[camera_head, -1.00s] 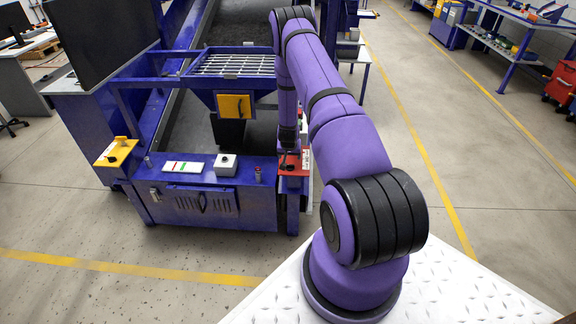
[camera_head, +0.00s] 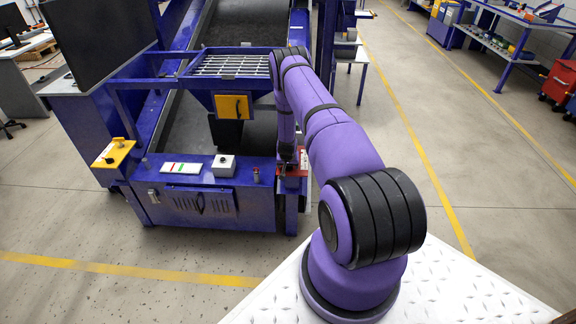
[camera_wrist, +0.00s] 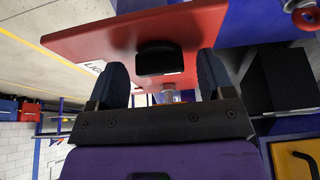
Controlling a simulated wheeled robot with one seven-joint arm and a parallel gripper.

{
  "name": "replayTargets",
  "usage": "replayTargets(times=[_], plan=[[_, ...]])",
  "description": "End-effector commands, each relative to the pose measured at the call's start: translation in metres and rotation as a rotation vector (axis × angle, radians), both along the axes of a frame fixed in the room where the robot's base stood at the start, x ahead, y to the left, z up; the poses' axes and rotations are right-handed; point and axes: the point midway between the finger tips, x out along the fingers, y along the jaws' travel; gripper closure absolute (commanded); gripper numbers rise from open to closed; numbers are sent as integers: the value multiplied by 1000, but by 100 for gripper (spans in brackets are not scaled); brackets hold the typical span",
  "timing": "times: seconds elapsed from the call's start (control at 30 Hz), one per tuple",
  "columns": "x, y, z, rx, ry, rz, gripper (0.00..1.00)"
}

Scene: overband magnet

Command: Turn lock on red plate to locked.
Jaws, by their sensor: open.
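The red plate (camera_wrist: 100,38) fills the upper part of the wrist view, with a white label partly showing at its left. My gripper (camera_wrist: 163,78) is open, with one dark finger on each side of the knob and gaps showing between. The fingers do not appear to touch it. In the head view, the red plate (camera_head: 281,171) shows only partly at the machine's right front corner, behind my wrist. The lock's marks are not readable.
A grey button box (camera_head: 223,165), a white panel (camera_head: 181,168) and a small red-topped post (camera_head: 256,175) stand along the front ledge. Open floor lies before the machine.

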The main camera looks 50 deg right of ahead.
Motion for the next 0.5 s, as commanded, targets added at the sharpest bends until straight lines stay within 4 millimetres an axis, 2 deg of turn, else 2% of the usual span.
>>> replayTargets(times=[0.07,0.1,0.3,0.5], plan=[[0,0,0,0,0,0,26],[0,0,0,0,0,0,30],[0,0,0,0,0,0,75],[-1,-1,0,1,0,21,75]])
